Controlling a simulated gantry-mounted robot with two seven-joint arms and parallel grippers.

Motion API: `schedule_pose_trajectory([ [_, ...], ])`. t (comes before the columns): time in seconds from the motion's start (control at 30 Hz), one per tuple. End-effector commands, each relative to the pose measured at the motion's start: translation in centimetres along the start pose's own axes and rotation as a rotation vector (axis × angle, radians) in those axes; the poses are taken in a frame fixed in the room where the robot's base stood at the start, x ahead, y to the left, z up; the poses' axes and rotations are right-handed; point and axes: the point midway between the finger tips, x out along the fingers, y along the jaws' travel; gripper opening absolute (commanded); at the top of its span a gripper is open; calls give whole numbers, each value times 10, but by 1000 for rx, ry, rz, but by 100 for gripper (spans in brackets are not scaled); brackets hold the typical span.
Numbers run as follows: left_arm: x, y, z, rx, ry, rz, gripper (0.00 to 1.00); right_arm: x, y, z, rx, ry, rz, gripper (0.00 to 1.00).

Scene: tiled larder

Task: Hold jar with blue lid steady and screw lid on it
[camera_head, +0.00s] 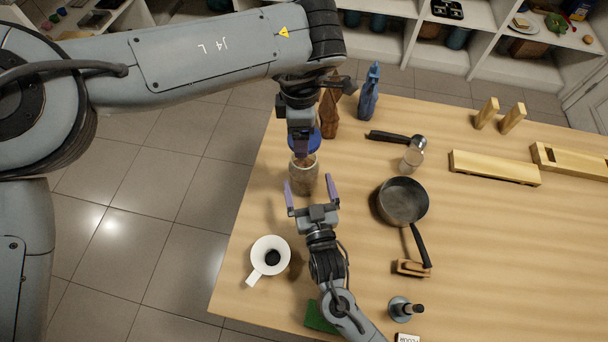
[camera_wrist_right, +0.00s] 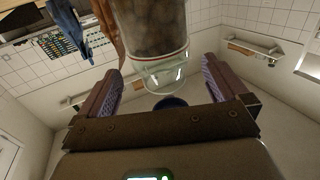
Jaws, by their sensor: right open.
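The glass jar (camera_head: 303,178) stands upright on the wooden table, with brown contents. It also shows in the right wrist view (camera_wrist_right: 152,35), upside down, with its clear neck and a thin red ring. The blue lid (camera_head: 314,140) is above the jar and apart from its mouth; a bit of it shows in the wrist view (camera_wrist_right: 170,103). My left gripper (camera_head: 300,148) comes down from above and is shut on the lid; its fingers partly cover it. My right gripper (camera_head: 311,184) is open, its fingers pointing at the jar, with the jar between or just beyond the fingertips.
A brown bottle (camera_head: 329,112) and a blue bottle (camera_head: 369,95) stand behind the jar. A saucepan (camera_head: 403,200), a small glass (camera_head: 411,161) and wooden blocks (camera_head: 495,168) lie to the right. A white mug (camera_head: 262,248) stands left of my right wrist.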

Motion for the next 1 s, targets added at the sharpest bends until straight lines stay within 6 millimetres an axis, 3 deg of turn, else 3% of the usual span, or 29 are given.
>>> schedule_pose_trajectory([
  [0.2, 0, 0, 0, 0, 0, 0, 49, 37, 0, 2, -1, 2, 0, 100],
  [0.43, 0, 0, 0, 0, 0, 0, 49, 63, 0, 2, 0, 1, 0, 100],
  [1.0, 0, 0, 0, 0, 0, 0, 49, 75, 0, 2, 1, 0, 0, 98],
])
